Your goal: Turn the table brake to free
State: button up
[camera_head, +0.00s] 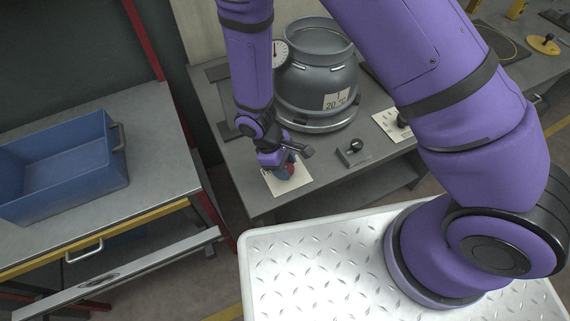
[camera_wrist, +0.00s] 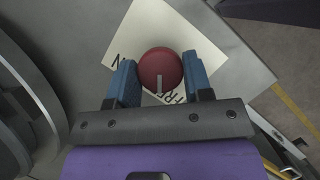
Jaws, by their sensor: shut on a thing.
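The table brake is a round red knob (camera_wrist: 160,66) on a white plate (camera_wrist: 207,48) in the wrist view. A pale line on the knob points down the picture, close to the letters "FR" that show partly at the plate's lower part. An "N" shows at the plate's left; other lettering is hidden by knob and fingers. My gripper (camera_wrist: 162,80) has its blue fingers on either side of the knob, shut on it. In the head view my gripper (camera_head: 285,168) is over the same white plate (camera_head: 300,181) at the table's front corner, mostly covering the knob.
A grey cylinder vessel (camera_head: 318,80) with a dial gauge (camera_head: 280,52) stands behind my gripper. A black knob (camera_head: 354,146) is to the right, and a white plate (camera_head: 386,124) with another knob beyond it. A blue bin (camera_head: 70,165) stands on the left bench.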

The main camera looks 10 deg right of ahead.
jog(key=o, duration=0.9)
jog(key=shift+r, duration=0.1)
jog(key=v, duration=1)
jog(key=shift+a+r, duration=0.1)
jog(key=shift+r, duration=0.2)
